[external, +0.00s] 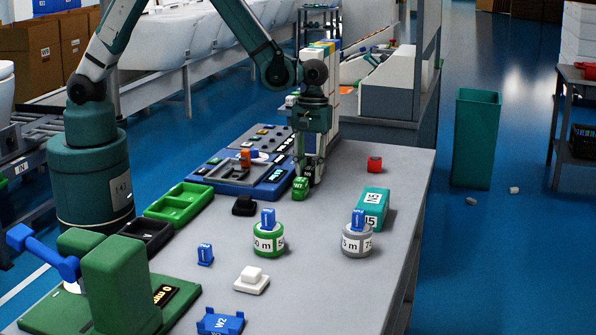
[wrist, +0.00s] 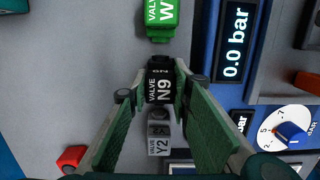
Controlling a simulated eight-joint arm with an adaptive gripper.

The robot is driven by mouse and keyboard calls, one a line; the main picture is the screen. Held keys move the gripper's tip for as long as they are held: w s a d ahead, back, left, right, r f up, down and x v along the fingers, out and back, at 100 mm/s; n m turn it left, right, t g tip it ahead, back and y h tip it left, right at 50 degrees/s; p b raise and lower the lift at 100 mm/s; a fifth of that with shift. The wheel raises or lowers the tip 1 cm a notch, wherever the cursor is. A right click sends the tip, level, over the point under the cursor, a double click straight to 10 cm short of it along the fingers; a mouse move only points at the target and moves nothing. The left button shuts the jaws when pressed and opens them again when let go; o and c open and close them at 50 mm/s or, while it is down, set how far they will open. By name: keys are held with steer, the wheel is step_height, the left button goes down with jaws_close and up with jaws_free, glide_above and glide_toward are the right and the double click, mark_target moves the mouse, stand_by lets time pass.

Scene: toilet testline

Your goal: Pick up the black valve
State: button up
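The black valve (wrist: 160,86), marked N9, stands between my fingertips in the wrist view. My gripper (wrist: 162,78) has one finger close against each side of it, and no clear gap shows at the tips. In the external view my gripper (external: 311,180) points straight down at the table beside the blue panel, and the fingers and a green valve largely hide the black valve. The green valve (external: 300,188) is just in front of the fingers; it shows at the top of the wrist view (wrist: 161,18). A grey valve (wrist: 159,137), marked Y2, is on the other side.
A blue gauge panel (external: 248,175) lies close to the left of my gripper. A red block (external: 375,164) and a teal box (external: 372,203) are to the right. Round green (external: 268,239) and grey (external: 357,240) parts stand nearer the camera.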

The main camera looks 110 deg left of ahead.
mark_target(310, 168)
steer(key=shift+c, duration=1)
steer(key=shift+r, duration=0.1)
steer(key=shift+r+p, duration=0.65)
steer(key=shift+r, duration=4.25)
